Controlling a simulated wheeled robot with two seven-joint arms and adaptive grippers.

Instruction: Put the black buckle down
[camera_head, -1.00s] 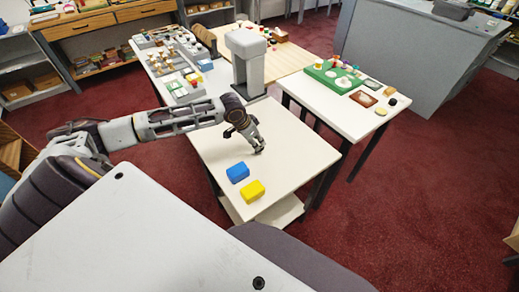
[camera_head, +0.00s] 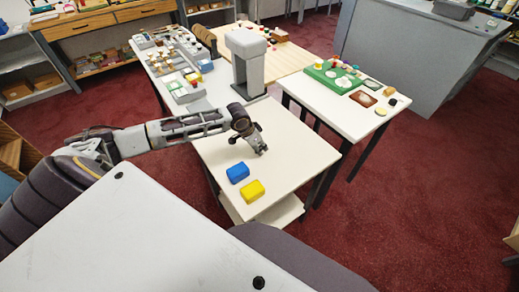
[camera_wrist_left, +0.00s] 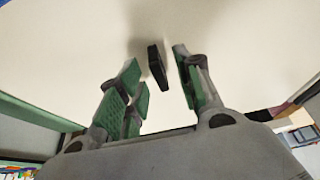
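My left gripper (camera_head: 262,149) is low over the white table, beyond the blue and yellow blocks. In the left wrist view its green-padded fingers (camera_wrist_left: 160,85) are spread. The black buckle (camera_wrist_left: 158,66) is a small dark slab near the fingertips, in the gap between them. Pale space shows on both sides of it, so neither finger seems to touch it. Whether it rests on the tabletop is hard to tell. In the head view I cannot make out the buckle. My right gripper is not in view.
A blue block (camera_head: 238,172) and a yellow block (camera_head: 253,191) sit near the front of the white table (camera_head: 290,150). A grey stand (camera_head: 247,62) rises at its back. A green tray (camera_head: 331,77) lies on the right-hand table. The tabletop right of my gripper is clear.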

